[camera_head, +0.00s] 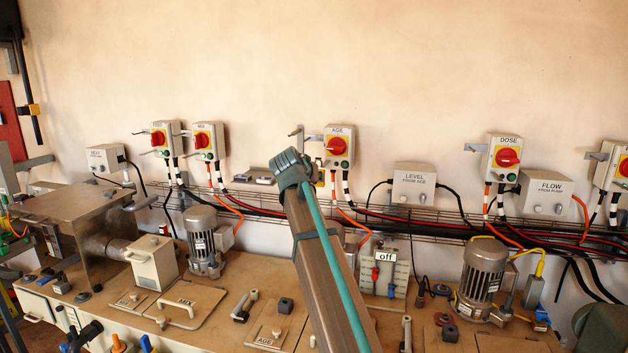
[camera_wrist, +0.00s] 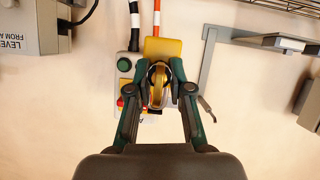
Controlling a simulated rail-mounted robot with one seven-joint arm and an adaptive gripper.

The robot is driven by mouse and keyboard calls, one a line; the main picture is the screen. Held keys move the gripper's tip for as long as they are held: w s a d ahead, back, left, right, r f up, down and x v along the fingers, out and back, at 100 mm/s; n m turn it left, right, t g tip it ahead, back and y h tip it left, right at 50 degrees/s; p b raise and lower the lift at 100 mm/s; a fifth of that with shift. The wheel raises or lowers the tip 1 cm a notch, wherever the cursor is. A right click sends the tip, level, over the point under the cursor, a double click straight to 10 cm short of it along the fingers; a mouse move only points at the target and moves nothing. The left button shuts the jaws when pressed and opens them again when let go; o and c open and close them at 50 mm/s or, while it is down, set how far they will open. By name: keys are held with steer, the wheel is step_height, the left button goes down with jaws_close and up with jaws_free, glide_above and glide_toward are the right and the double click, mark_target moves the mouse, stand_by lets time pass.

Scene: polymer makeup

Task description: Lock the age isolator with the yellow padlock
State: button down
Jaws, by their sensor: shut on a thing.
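The AGE isolator (camera_head: 338,148) is a pale wall box with a red knob on yellow, right of my arm's end in the head view. In the wrist view its green button (camera_wrist: 124,65) shows left of my fingers, and the rest is mostly covered. My gripper (camera_wrist: 158,88) is shut on the yellow padlock (camera_wrist: 163,48), directly in front of the isolator. The padlock's body shows beyond the fingertips and a rounded yellow part shows between them. Whether the padlock touches the isolator cannot be told. In the head view my arm's end largely hides the gripper.
A grey metal bracket (camera_wrist: 207,80) stands beside the isolator. The LEVEL box (camera_head: 415,182) is to its right in the head view. Cables and a wire tray (camera_head: 400,222) run below. More isolators, including DOSE (camera_head: 504,158), line the wall.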

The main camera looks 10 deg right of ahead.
steer(key=shift+w+d+r, duration=0.1)
steer(key=shift+w+d, duration=0.1)
steer(key=shift+w, duration=0.25)
steer(key=shift+w+d, duration=0.15)
steer(key=shift+w, duration=0.3)
steer(key=c, duration=1)
jaws_free()
steer(key=shift+d, duration=0.1)
steer(key=v, duration=1.2)
